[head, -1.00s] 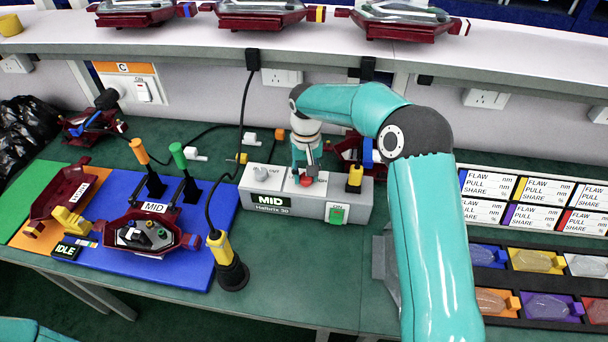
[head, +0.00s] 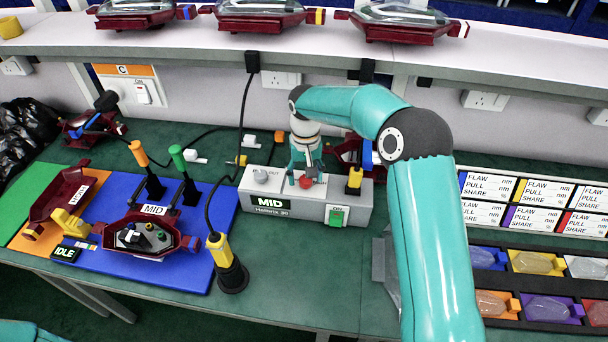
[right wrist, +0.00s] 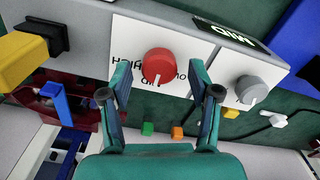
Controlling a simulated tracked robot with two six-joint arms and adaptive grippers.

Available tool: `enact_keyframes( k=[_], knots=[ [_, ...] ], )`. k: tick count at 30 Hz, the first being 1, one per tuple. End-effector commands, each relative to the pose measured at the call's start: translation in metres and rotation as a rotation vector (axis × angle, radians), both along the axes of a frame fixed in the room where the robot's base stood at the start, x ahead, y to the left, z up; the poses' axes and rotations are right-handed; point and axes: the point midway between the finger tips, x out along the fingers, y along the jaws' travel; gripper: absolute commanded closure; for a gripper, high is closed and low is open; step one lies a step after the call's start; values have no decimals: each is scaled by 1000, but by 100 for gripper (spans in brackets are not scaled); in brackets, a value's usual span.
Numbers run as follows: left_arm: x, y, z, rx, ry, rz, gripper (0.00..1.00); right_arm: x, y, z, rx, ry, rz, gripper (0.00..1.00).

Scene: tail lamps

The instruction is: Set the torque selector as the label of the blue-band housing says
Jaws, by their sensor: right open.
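The red selector knob (head: 306,182) sits on the grey control box (head: 290,208), whose dark display reads MID. My right gripper (head: 305,180) is over it, open. In the right wrist view the red knob (right wrist: 158,66) is between the two fingers of the gripper (right wrist: 158,78), with a gap on each side. A white pointer mark shows on the knob. A maroon housing (head: 180,243) on the blue mat bears a label reading MID. Another maroon housing (head: 60,192) on the mat has a label I cannot read surely. I cannot tell which has the blue band. My left gripper is out of view.
A grey knob (head: 261,176), a yellow-and-black plug (head: 355,179) and a green switch (head: 337,216) are on the same box. A yellow-black driver (head: 226,262) stands left of it. Label cards (head: 490,200) and lens trays (head: 540,262) lie right. Bare table is in front.

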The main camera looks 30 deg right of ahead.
Motion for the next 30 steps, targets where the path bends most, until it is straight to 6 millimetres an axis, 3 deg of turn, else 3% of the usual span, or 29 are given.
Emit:
enact_keyframes(
  k=[5,18,24,30],
  knots=[
    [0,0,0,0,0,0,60,1,0,20,-1,-5,0,38],
    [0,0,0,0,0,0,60,3,0,101,0,-5,0,38],
    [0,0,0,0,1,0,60,2,0,116,0,-3,-1,38],
    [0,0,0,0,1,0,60,2,0,117,1,-1,0,38]
  ],
)
